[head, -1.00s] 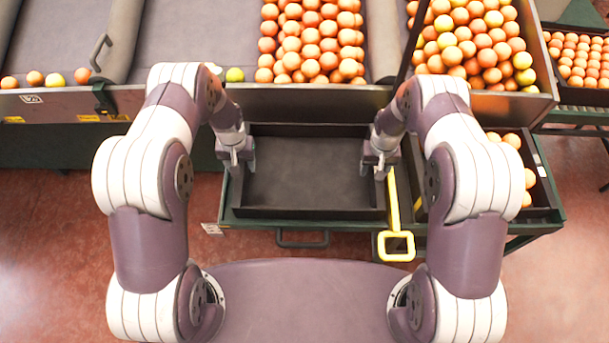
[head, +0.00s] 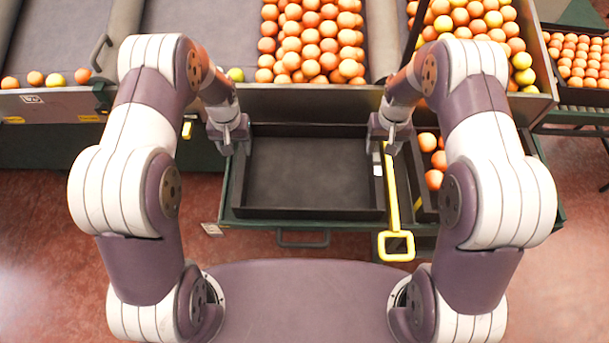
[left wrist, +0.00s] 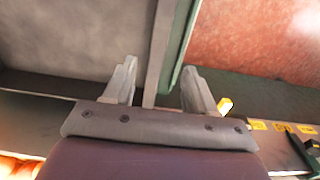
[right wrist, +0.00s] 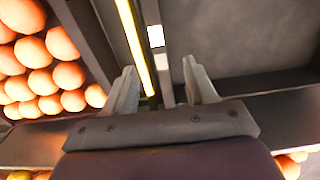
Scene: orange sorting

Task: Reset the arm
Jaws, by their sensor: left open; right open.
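My left gripper (head: 227,142) is above the left wall of the empty black tray (head: 315,172). My right gripper (head: 383,140) is above the right wall of the same tray, close to the yellow bar (head: 393,200). In the right wrist view its fingers (right wrist: 168,88) are also apart and empty, over the tray's edge. Both arms are bent outward and rise from my body.
Oranges fill the chute (head: 312,45) behind the tray and the bin (head: 478,30) at back right. A second tray (head: 424,214) with several oranges sits right of the yellow bar. A few oranges lie at far left. The tray's interior is free.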

